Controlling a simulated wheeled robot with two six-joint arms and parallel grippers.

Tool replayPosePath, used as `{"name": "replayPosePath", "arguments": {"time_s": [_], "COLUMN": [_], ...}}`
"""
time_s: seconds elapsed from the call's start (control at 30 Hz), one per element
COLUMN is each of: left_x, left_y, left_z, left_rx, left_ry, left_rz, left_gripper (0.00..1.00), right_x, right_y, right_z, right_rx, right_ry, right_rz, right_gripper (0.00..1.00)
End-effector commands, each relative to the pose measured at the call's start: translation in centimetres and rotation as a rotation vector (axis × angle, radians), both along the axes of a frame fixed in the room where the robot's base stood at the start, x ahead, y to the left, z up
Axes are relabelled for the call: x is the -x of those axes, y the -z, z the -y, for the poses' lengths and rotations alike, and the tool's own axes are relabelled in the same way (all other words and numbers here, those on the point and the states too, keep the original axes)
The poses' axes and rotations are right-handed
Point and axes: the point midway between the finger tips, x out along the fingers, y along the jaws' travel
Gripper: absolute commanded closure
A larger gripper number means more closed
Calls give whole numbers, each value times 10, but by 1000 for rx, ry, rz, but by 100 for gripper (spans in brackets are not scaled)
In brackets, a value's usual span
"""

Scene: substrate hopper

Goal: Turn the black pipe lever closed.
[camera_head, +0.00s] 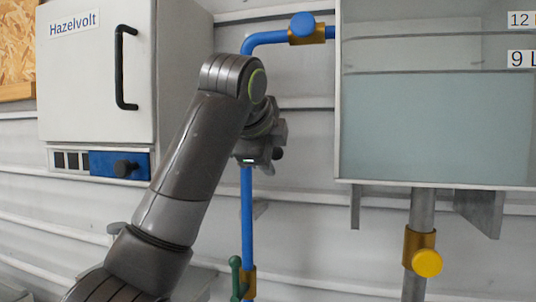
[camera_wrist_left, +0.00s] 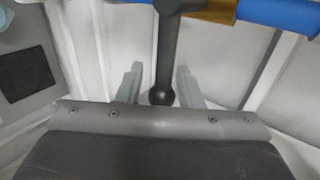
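The black pipe lever (camera_wrist_left: 168,50) shows in the left wrist view as a straight dark handle with a ball end, running down from a brass valve body (camera_wrist_left: 212,10) on a blue pipe (camera_wrist_left: 280,14). The two fingers of my left gripper (camera_wrist_left: 160,75) stand apart, one on each side of the lever, with its ball end between them. The gap is wider at the left finger; contact on the right is unclear. In the head view my left gripper (camera_head: 262,150) is in front of the vertical blue pipe (camera_head: 247,205), and my arm hides most of the lever. My right gripper is out of view.
A white Hazelvolt cabinet (camera_head: 90,95) hangs at the left. A water tank (camera_head: 435,130) is at the right, with a yellow-knobbed valve (camera_head: 427,263) below. A blue-knobbed valve (camera_head: 303,25) is above, and a green lever (camera_head: 236,275) is low on the blue pipe.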

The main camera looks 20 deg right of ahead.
Motion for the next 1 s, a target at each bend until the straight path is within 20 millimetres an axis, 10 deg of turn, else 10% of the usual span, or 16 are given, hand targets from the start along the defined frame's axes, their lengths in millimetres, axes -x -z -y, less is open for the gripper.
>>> {"name": "replayPosePath", "arguments": {"time_s": [0.37, 1.0], "left_x": [10, 108], "left_y": [-9, -83], "left_z": [-8, -71], "left_rx": [4, -1], "left_ry": [-2, -3], "left_rz": [8, 4], "left_gripper": [67, 67], "right_x": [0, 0], "right_y": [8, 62], "right_z": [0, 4], "right_rx": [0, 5], "right_ry": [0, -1], "right_rz": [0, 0], "right_gripper": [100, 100]}}
